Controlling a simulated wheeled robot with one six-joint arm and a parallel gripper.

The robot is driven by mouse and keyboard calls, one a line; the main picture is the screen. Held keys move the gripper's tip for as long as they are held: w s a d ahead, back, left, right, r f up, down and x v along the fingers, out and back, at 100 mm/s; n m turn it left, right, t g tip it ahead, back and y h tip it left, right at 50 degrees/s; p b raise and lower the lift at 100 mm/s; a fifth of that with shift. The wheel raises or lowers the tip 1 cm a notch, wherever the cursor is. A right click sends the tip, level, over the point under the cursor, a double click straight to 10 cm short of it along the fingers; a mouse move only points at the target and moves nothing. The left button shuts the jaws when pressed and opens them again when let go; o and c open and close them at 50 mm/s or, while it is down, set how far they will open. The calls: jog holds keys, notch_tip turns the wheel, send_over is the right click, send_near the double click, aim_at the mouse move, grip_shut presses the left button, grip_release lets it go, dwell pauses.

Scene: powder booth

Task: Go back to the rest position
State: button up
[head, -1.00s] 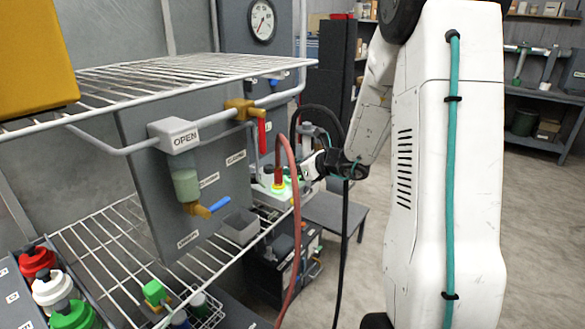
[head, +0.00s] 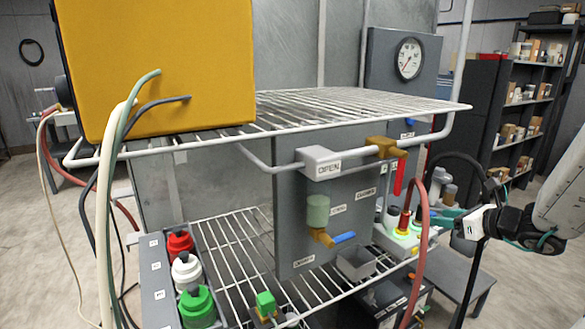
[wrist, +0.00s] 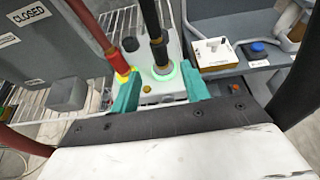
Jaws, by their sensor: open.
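My gripper (head: 448,221) is at the right of the head view, beside a pale box with lit sockets (head: 398,243) at the shelf's end. In the wrist view its two teal fingers (wrist: 161,92) are spread apart. Between and beyond them a black plug (wrist: 159,50) stands in a green-lit socket on the box. A red plug (wrist: 118,62) stands in a yellow-lit socket at left, close to the left finger. I cannot tell whether the fingers touch anything. Nothing shows held in them.
A wire rack (head: 350,103) carries a yellow case (head: 155,65) at left. A red hose (head: 418,250) and black cables loop near my gripper. A grey stool (head: 455,270) stands below. Open floor lies at right.

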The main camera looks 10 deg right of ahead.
jog(key=s+a+n+g+y, duration=0.3)
jog(key=s+a+n+g, duration=0.7)
jog(key=s+a+n, duration=0.65)
jog(key=s+a+r+n+h, duration=0.2)
jog(key=s+r+n+h, duration=0.1)
jog(key=s+n, duration=0.3)
jog(key=s+a+r+n+g+h, duration=0.1)
jog(key=s+a+r+n+h, duration=0.2)
jog(key=n, duration=0.6)
jog(key=s+r+h, duration=0.1)
jog(key=s, duration=0.1)
jog(key=shift+s+h, duration=0.3)
jog(key=shift+s, duration=0.05)
